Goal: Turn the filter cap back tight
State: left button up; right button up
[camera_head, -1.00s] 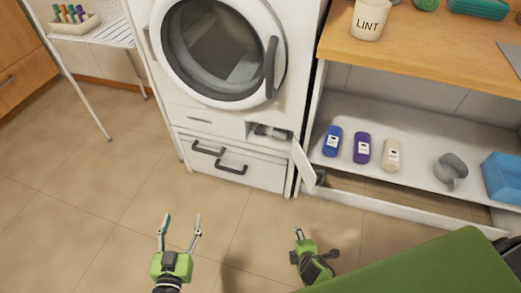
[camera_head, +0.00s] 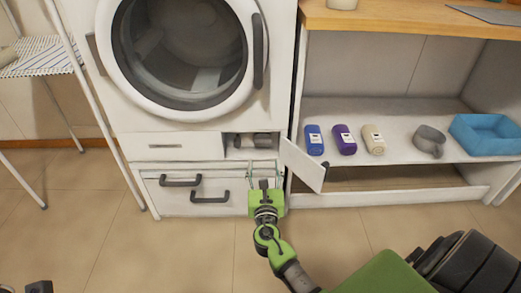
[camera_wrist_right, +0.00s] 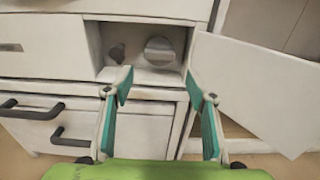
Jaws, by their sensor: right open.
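The washing machine's small filter compartment (camera_head: 252,146) is open at its lower right, with its white flap door (camera_head: 303,163) swung out to the right. In the right wrist view the round grey filter cap (camera_wrist_right: 159,50) sits inside the recess, with a knob-like grey part (camera_wrist_right: 117,54) to its left. My right gripper (camera_head: 264,170) is in front of and just below the recess. Its teal fingers (camera_wrist_right: 163,84) are spread wide and empty, with the cap between and beyond them, not touched. My left gripper is not clearly in view; a dark piece shows at the lower left edge.
A drawer front with black handles (camera_head: 210,197) lies left of the gripper. The open door stands close to its right. A shelf (camera_head: 400,160) at the right holds a blue bottle (camera_head: 314,140), a purple bottle (camera_head: 345,140), a cream bottle (camera_head: 373,140), a grey scoop (camera_head: 429,141) and a blue bin (camera_head: 487,135).

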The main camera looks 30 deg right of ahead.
aim_at(263, 144)
jog(key=b+x, duration=0.2)
jog(key=x, duration=0.7)
jog(key=shift+w+d+f, duration=0.1)
jog(key=shift+w+f, duration=0.1)
jog(key=shift+w, duration=0.2)
jog(key=shift+w+d+b, duration=0.3)
jog(key=shift+w+b, duration=0.05)
jog(key=shift+w, duration=0.15)
jog(key=shift+r, duration=0.1)
jog(key=c, duration=0.8)
